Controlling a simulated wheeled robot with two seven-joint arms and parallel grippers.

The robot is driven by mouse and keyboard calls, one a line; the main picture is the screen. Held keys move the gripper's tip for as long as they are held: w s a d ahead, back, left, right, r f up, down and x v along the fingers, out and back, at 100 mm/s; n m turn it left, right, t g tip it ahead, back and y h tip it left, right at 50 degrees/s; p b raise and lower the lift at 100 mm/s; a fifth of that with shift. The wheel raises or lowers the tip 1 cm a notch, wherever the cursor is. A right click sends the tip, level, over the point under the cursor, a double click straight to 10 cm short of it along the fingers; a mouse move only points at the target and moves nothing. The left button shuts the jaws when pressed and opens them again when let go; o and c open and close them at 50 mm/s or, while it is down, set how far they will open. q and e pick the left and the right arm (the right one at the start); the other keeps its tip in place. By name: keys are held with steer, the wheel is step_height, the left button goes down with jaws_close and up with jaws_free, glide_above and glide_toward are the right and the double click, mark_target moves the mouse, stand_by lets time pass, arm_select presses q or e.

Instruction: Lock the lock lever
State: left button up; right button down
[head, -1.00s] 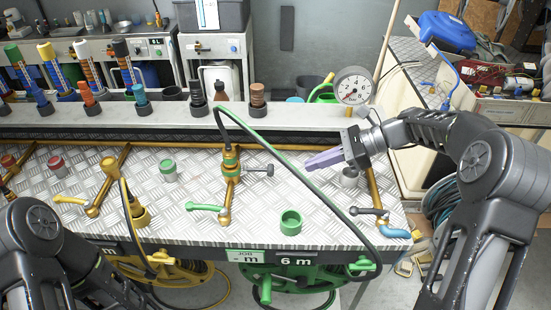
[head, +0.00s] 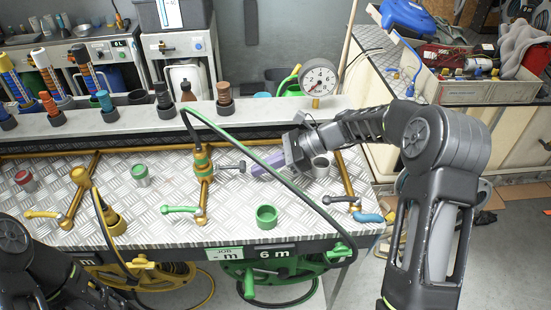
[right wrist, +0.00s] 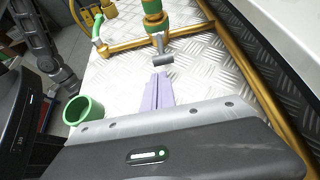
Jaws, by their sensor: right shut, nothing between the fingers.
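The likely lock lever (head: 231,167) is a short grey lever with a dark knobbed end, sticking out to the right from the green-and-brass coupling (head: 202,163) on the brass pipe. It also shows in the right wrist view (right wrist: 162,52), just ahead of my fingertips. My right gripper (head: 256,171) has its pale purple fingers closed together, pointing left towards the lever's end. In the right wrist view the closed fingertips (right wrist: 159,78) lie just short of the knob, with a small gap apparent. Nothing is between them. My left gripper is out of view; only the left arm shows.
A green hose (head: 285,181) arches from the coupling over the bench to the green reel, passing close to my right gripper. A green-handled valve (head: 181,209) and an open green cup (head: 266,216) stand nearby. A pressure gauge (head: 319,80) stands behind.

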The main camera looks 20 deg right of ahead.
steer(key=shift+x, duration=1.25)
